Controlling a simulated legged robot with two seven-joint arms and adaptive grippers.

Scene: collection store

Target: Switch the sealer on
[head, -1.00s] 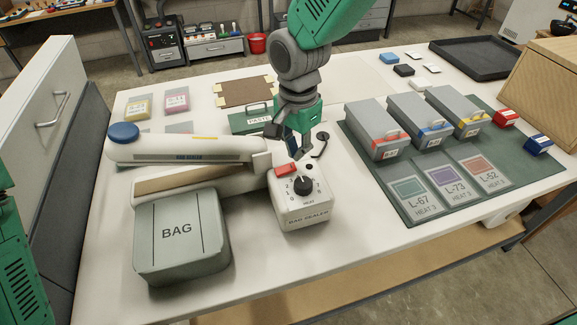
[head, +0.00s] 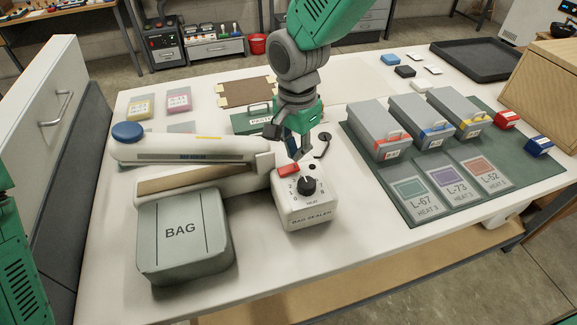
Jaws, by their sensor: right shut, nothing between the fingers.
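The bag sealer has a white control box (head: 305,205) with a red switch (head: 288,169) on top, a black heat knob (head: 306,186) and a small dark spot beside the switch. Its long white sealing arm (head: 185,150) with a blue round pad (head: 127,132) extends left. My right gripper (head: 296,157) is shut and empty, pointing down, with its tips right at the red switch's back edge. I cannot tell whether they touch it. My left gripper is out of view; only green parts of my left arm show at the left edge.
A grey-green BAG case (head: 182,235) stands in front of the sealing arm. Grey boxes (head: 375,125) and heat cards (head: 409,191) lie on a green mat (head: 430,208) at right. The front right tabletop is clear.

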